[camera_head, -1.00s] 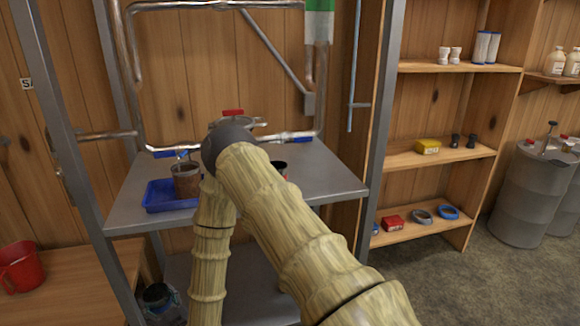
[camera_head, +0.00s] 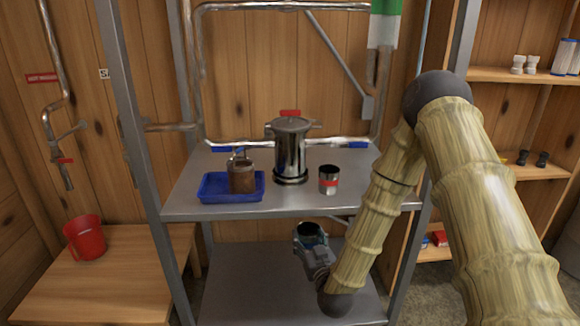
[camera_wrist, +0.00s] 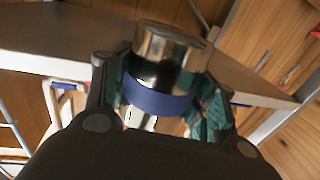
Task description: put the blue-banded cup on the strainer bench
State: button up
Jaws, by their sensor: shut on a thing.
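The blue-banded cup (camera_wrist: 158,100) is a shiny metal cup with a wide blue band. In the wrist view it sits between both green-padded fingers of my gripper (camera_wrist: 163,103), which is shut on it around the band. In the head view my gripper (camera_head: 311,246) is low, in front of and below the front edge of the steel bench top (camera_head: 225,211). The cup's dark opening (camera_head: 310,233) shows there, its band not clearly. I take this bench, with a tall metal canister (camera_head: 290,148) on it, as the strainer bench; no label shows.
A blue tray (camera_head: 215,190) with a brown pot (camera_head: 242,178) and a red-banded cup (camera_head: 328,180) stand on the bench top. Bare metal lies along its front. A lower steel shelf (camera_head: 250,290) is below. A red jug (camera_head: 85,237) stands on a wooden bench at left.

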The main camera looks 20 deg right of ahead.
jog(key=s+d+r+m+h+p, duration=0.2)
jog(key=s+d+r+h+p, duration=0.15)
jog(key=d+r, duration=1.15)
jog(key=shift+g, duration=0.3)
jog(key=w+d, duration=0.2)
jog(key=w, duration=0.2)
jog(key=w+d+p, duration=0.1)
jog(key=w+d, duration=0.2)
jog(key=w, duration=0.1)
jog(key=w+d, duration=0.3)
jog(key=w, duration=0.1)
jog(key=shift+w+d+f, duration=0.25)
jog(key=shift+w+f, duration=0.05)
jog(key=shift+w, duration=0.05)
jog(key=shift+f+p, duration=0.45)
jog(key=shift+f, duration=1.3)
jog(key=shift+f, duration=0.15)
jog(key=o, duration=1.1)
